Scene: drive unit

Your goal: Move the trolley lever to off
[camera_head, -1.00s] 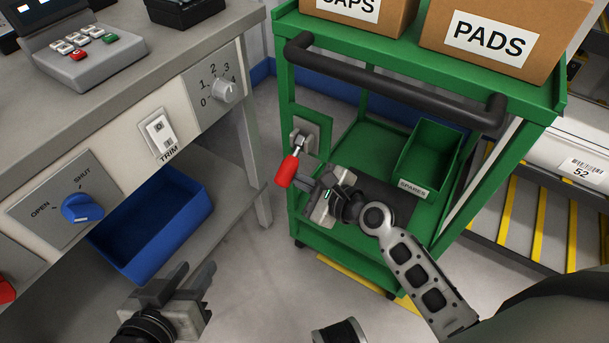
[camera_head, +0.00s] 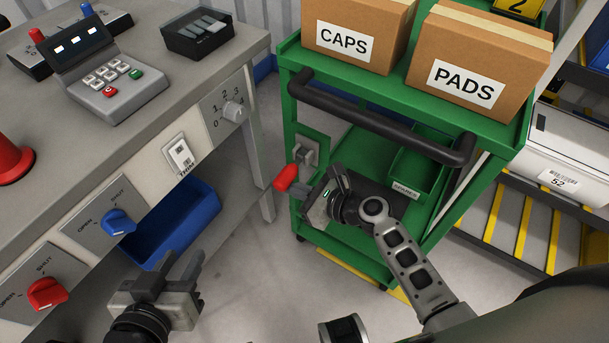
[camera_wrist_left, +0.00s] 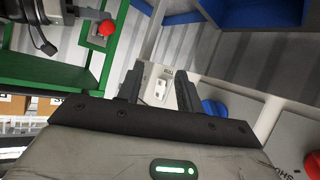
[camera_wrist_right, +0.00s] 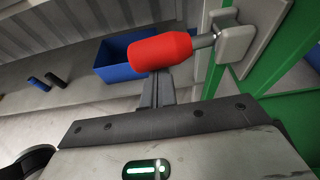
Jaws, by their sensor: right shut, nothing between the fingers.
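The trolley lever has a red grip (camera_head: 286,178) on a short metal shaft. Its grey mount (camera_head: 306,152) is on the green trolley's left post. In the head view the grip points down and left from the mount. My right gripper (camera_head: 301,192) is shut and empty, close beside the grip on its lower right. In the right wrist view the grip (camera_wrist_right: 160,52) lies across the fingertips and hides them, so contact is unclear. My left gripper (camera_head: 182,266) is open and empty, away from the lever; the grip also shows in the left wrist view (camera_wrist_left: 107,28).
The green trolley (camera_head: 470,118) has a black handle bar (camera_head: 385,115) above the lever and carries CAPS (camera_head: 362,35) and PADS (camera_head: 478,70) boxes. The bench (camera_head: 190,80) with knobs and a blue bin (camera_head: 190,225) stands left. Floor shows between bench and trolley.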

